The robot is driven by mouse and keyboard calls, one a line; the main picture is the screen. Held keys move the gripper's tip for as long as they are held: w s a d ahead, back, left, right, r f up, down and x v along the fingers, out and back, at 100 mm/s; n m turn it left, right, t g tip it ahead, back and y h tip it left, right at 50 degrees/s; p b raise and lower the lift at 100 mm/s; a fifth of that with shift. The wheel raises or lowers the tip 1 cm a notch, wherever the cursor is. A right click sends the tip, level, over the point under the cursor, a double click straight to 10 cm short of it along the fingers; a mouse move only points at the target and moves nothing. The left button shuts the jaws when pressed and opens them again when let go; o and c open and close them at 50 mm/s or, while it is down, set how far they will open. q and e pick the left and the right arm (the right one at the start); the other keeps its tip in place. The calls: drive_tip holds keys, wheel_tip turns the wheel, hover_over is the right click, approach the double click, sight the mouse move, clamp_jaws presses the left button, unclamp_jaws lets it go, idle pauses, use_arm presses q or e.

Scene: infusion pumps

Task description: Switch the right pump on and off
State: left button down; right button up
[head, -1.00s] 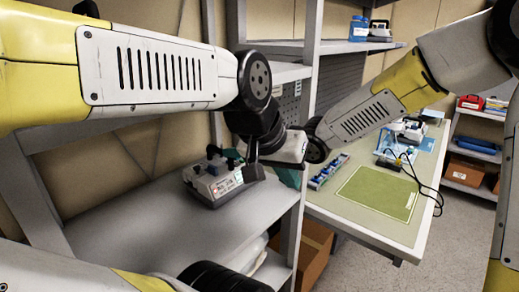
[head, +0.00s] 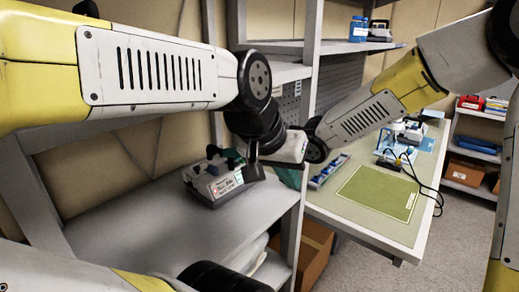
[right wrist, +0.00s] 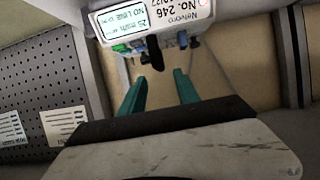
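A grey and white pump (head: 213,182) with a printed label stands on the grey shelf board at the left. In the right wrist view the pump (right wrist: 150,20) shows upside down at the top, its label reading "No. 246", with a green part and dark knobs along its edge. My right gripper (right wrist: 161,82) has two teal fingers standing apart, with nothing between them. In the head view the right gripper (head: 232,156) is close above the pump; contact cannot be told. Teal fingers, apparently of my left gripper (head: 290,176), show right of the pump, mostly hidden behind the wrist.
The shelf (head: 140,225) is bare in front of the pump. A shelf post and pegboard (right wrist: 45,110) stand beside it. A workbench (head: 330,212) with a green mat (head: 376,193), a blue-edged rack (head: 328,171) and cabled equipment is at the right. My arms cross closely over the shelf.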

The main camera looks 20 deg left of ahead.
clamp_jaws()
idle(1.9)
